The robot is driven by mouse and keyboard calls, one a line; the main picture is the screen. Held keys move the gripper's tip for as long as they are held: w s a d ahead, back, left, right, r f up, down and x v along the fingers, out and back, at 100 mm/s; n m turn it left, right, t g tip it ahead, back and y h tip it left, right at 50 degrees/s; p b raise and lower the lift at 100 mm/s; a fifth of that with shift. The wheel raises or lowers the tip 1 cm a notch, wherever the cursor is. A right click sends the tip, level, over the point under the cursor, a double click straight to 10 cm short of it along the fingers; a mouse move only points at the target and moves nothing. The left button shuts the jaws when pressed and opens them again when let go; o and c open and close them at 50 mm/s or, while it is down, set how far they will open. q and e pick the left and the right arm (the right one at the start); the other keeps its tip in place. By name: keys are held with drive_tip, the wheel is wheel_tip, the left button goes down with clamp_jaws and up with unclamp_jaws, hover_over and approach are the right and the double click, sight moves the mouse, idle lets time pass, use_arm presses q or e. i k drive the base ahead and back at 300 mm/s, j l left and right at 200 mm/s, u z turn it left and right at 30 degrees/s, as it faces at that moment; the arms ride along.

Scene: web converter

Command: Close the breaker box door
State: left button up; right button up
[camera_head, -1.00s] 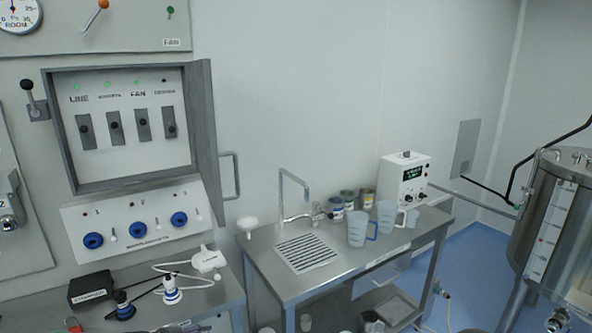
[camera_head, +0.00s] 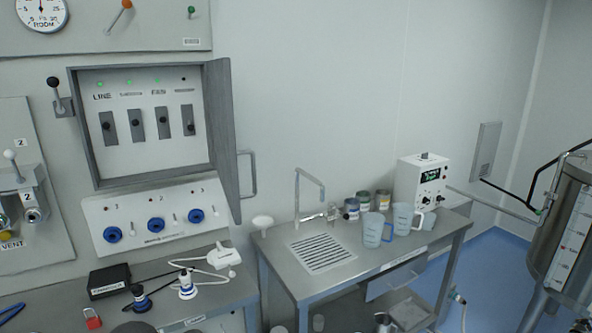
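The breaker box (camera_head: 150,178) is mounted on the wall at the upper left, with several grey switches inside and small indicator lights above them. Its grey door (camera_head: 222,135) is hinged on the right side and stands open, seen nearly edge-on, pointing outward. A metal bar handle (camera_head: 252,175) sticks out on the door's right face. The switches labelled LINE and FAN are in plain view. Neither of my grippers can be made out in the view.
Below the box is a sloped panel with blue round sockets (camera_head: 156,225). A bench with a black box (camera_head: 109,281), plugs and a red padlock (camera_head: 92,318) lies beneath. A sink table (camera_head: 285,268) with jugs (camera_head: 374,230) stands to the right. The wall right of the door is clear.

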sight(220, 81)
drive_tip(key=i+l+u, duration=0.1)
drive_tip(key=i+u, duration=0.25)
drive_tip(key=i+l+u, duration=0.35)
drive_tip(key=i, duration=0.2)
drive_tip(key=i+l+u, duration=0.2)
drive_tip(key=i+u, duration=0.15)
drive_tip(key=i, duration=0.1)
